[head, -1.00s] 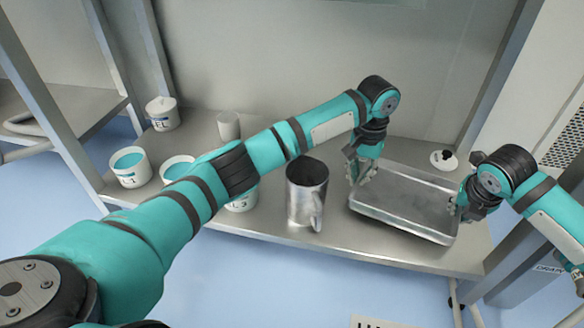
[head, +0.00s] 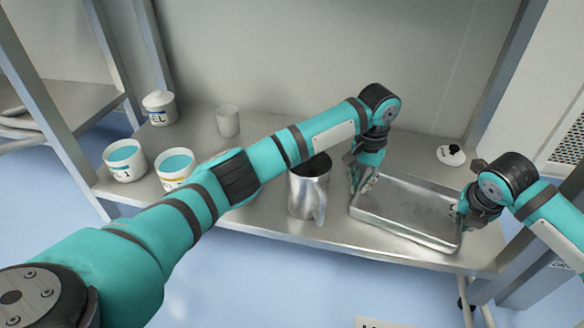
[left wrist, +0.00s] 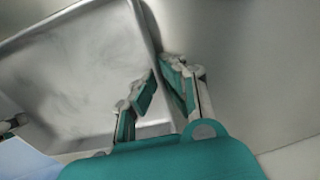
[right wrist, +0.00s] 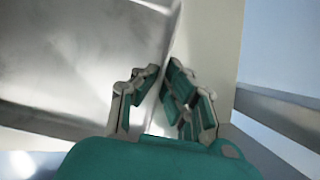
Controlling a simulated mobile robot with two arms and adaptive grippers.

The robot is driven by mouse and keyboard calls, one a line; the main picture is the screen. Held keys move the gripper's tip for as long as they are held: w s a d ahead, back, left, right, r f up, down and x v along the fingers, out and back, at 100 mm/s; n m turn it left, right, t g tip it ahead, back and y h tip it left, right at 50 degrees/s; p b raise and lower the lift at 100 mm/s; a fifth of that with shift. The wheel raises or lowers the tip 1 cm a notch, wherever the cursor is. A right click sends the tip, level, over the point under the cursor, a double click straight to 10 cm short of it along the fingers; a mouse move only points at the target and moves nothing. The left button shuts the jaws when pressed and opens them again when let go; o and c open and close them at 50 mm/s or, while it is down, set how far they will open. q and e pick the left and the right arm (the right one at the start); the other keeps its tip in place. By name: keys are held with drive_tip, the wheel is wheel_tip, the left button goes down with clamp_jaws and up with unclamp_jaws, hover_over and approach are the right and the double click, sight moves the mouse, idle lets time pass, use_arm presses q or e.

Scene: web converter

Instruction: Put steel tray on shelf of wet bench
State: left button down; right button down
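The steel tray (head: 405,205) is a shallow, empty, rectangular metal tray. It is level at the right part of a steel bench shelf (head: 330,238); I cannot tell whether it touches the surface. My left gripper (head: 362,180) is at its left end. In the left wrist view the fingers (left wrist: 160,75) are closed on the wall of the tray (left wrist: 75,80), one inside and one outside. My right gripper (head: 459,211) is at the right end. In the right wrist view its fingers (right wrist: 160,75) are closed on the opposite wall of the tray (right wrist: 80,65).
A steel jug (head: 308,190) stands just left of the tray. White tubs (head: 124,162) with teal contents, a lidded jar (head: 160,107) and a grey cup (head: 228,121) stand further left. A small white round item (head: 450,156) lies behind the tray. Frame posts flank the bench.

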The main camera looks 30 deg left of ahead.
use_arm(q)
drive_tip(key=c, duration=1.8)
unclamp_jaws()
drive_tip(key=shift+a, duration=0.1)
drive_tip(key=shift+c, duration=0.2)
use_arm(e)
drive_tip(key=c, duration=1.8)
unclamp_jaws()
drive_tip(key=shift+d, duration=0.1)
drive_tip(key=shift+c, duration=0.2)
use_arm(q)
drive_tip(key=o, duration=0.4)
drive_tip(key=shift+c, duration=0.2)
use_arm(e)
drive_tip(key=o, duration=0.4)
drive_tip(key=shift+c, duration=0.2)
drive_tip(key=shift+r, duration=0.2)
use_arm(q)
wheel_tip(320, 180, up, 12)
use_arm(e)
drive_tip(key=v, duration=1.1)
drive_tip(key=shift+s+r, duration=0.25)
